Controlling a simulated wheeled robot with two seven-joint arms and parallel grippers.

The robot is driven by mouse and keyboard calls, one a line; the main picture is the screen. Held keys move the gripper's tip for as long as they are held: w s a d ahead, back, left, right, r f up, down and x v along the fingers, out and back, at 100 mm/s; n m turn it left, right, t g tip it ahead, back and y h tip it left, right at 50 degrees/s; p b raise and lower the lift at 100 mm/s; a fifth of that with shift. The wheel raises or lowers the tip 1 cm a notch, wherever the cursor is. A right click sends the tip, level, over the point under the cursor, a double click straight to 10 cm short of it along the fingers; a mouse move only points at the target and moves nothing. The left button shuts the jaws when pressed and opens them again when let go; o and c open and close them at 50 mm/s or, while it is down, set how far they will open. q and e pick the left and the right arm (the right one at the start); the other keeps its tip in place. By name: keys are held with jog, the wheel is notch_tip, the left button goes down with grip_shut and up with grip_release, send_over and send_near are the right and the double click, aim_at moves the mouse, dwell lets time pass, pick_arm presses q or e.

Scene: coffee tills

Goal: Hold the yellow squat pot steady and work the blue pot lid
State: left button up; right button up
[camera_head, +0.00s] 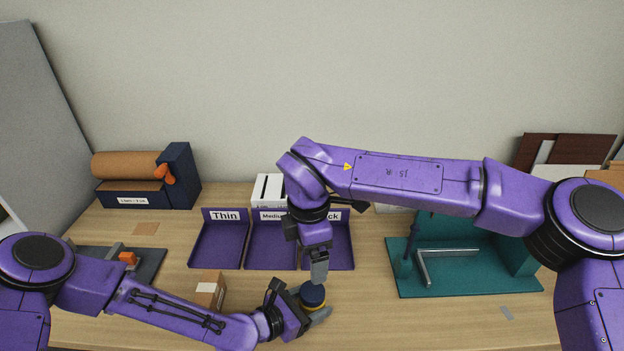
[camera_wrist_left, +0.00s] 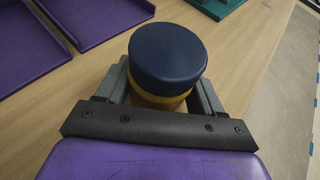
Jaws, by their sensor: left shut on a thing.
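The yellow squat pot (camera_head: 313,307) stands near the front of the table, with the round dark blue lid (camera_head: 312,293) on top. In the left wrist view the lid (camera_wrist_left: 168,50) covers most of the pot, and a yellow band of the pot (camera_wrist_left: 158,101) shows below it. My left gripper (camera_head: 316,309) is shut on the pot from the left, one finger on each side; its fingers also show in the left wrist view (camera_wrist_left: 163,82). My right gripper (camera_head: 319,272) points down just above the lid. Whether its jaws touch the lid or how wide they are is unclear.
Purple trays (camera_head: 218,248) labelled Thin, Medium and a partly hidden third stand behind the pot. A small cardboard box (camera_head: 208,290) is left of it. A teal stand (camera_head: 470,282) with a metal bar is at the right. Bare table lies in front right.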

pick_arm(q)
jog(key=o, duration=1.5)
